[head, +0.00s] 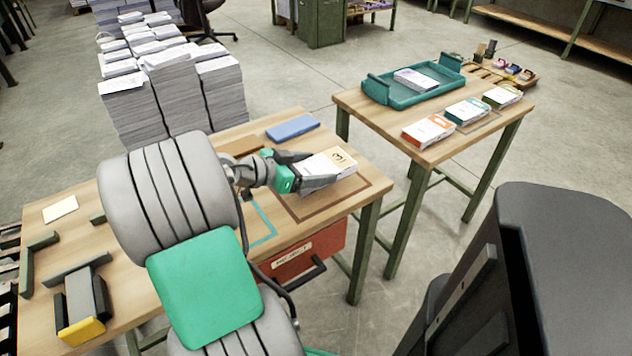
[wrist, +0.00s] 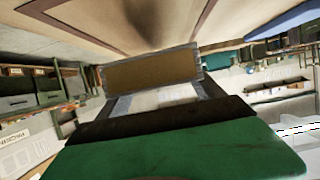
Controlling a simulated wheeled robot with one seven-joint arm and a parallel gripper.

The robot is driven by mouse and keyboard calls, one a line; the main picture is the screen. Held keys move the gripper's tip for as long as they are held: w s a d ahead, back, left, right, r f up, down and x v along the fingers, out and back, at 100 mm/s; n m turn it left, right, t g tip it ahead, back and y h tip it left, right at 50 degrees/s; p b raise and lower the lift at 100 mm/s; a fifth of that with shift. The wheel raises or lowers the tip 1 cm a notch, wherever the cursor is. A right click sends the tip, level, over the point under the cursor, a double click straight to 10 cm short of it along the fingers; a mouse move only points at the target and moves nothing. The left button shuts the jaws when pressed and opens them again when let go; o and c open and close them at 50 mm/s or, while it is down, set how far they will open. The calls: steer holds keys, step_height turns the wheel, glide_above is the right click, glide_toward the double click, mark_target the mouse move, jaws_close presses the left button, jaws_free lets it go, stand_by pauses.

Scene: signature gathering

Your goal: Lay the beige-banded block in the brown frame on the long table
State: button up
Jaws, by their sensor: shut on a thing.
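The beige-banded block (head: 325,166) is a white stack of paper with a tan band marked 3. My gripper (head: 306,170) is shut on it, with a finger along each side. In the wrist view the block (wrist: 155,76) shows its tan end between the fingers. The brown frame (head: 345,206) is a rectangular outline on the long table (head: 75,250), at its right end. The block is over the frame's area, and I cannot tell exactly how far above the wood it is. My gripper hides part of the frame's left side.
A blue block (head: 292,127) lies behind the frame. A teal outline (head: 265,232) is left of it. A second table (head: 420,152) holds a teal tray (head: 415,95) and several banded blocks. Paper stacks (head: 175,100) stand behind the long table. A red drawer (head: 300,258) hangs below.

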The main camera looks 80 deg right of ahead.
steer(key=shift+s+d+f+b, duration=0.1)
steer(key=shift+d+f+b, duration=0.15)
steer(key=shift+f, duration=0.75)
steer(key=shift+s+d+f+b, duration=0.1)
steer(key=shift+d+f+b, duration=0.1)
steer(key=shift+f, duration=0.75)
steer(key=shift+a, duration=0.1)
steer(key=shift+f, duration=0.25)
steer(key=o, duration=1.8)
steer(key=shift+r, duration=0.3)
steer(key=p+v, duration=0.1)
steer(key=v, duration=1.1)
steer(key=shift+w+f+p, duration=0.1)
steer(key=shift+w+p, duration=0.05)
steer(key=shift+p, duration=0.2)
